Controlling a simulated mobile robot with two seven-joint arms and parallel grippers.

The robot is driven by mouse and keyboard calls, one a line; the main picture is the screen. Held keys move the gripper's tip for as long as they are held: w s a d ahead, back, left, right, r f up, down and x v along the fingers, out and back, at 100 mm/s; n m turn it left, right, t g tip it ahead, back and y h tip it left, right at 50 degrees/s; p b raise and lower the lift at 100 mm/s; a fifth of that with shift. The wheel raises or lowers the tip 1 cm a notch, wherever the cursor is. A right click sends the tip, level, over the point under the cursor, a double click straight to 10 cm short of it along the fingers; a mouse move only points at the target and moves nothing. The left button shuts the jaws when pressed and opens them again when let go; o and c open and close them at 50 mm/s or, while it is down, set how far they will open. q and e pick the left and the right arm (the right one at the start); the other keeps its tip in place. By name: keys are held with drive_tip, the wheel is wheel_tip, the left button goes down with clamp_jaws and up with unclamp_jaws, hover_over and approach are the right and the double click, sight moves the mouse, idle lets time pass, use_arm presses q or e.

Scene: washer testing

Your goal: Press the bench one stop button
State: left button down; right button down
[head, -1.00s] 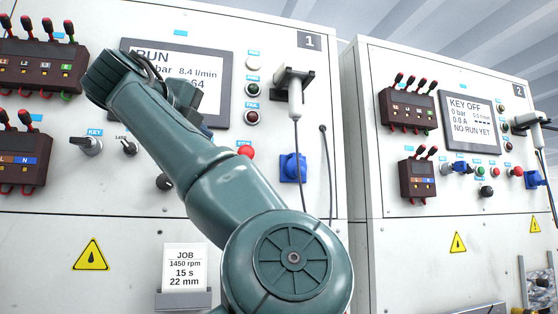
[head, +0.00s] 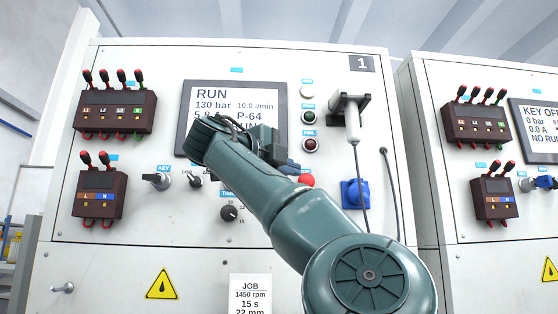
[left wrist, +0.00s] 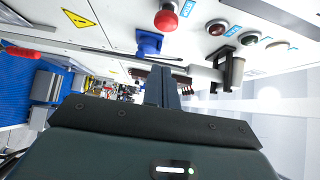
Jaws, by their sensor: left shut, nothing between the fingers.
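The red stop button (head: 306,181) of bench one is on the white panel, below the green and red lamps and left of the blue socket. It also shows in the left wrist view (left wrist: 166,17) at the top. My left gripper (head: 292,168) is partly hidden behind my own arm in the head view, just up and left of the button. In the left wrist view its fingers (left wrist: 161,88) are together and empty, below the button in the picture. Contact with the button is not visible. My right gripper is in neither view.
The bench one display (head: 245,95) reads RUN, 130 bar, 10.0 l/min. A key switch (head: 157,181) and timer knob (head: 229,213) are left. Bench two (head: 470,220) stands right.

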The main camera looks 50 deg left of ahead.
sight(311, 180)
use_arm(q)
drive_tip(key=shift+w+a+p, duration=0.45)
drive_tip(key=shift+w+a, duration=0.15)
drive_tip(key=shift+w, duration=0.6)
drive_tip(key=shift+w+a+p, duration=0.4)
drive_tip(key=shift+w+a, duration=0.2)
drive_tip(key=shift+w, duration=0.65)
drive_tip(key=shift+w+a+p, duration=0.45)
drive_tip(key=shift+w+a, duration=0.15)
drive_tip(key=shift+w, duration=0.6)
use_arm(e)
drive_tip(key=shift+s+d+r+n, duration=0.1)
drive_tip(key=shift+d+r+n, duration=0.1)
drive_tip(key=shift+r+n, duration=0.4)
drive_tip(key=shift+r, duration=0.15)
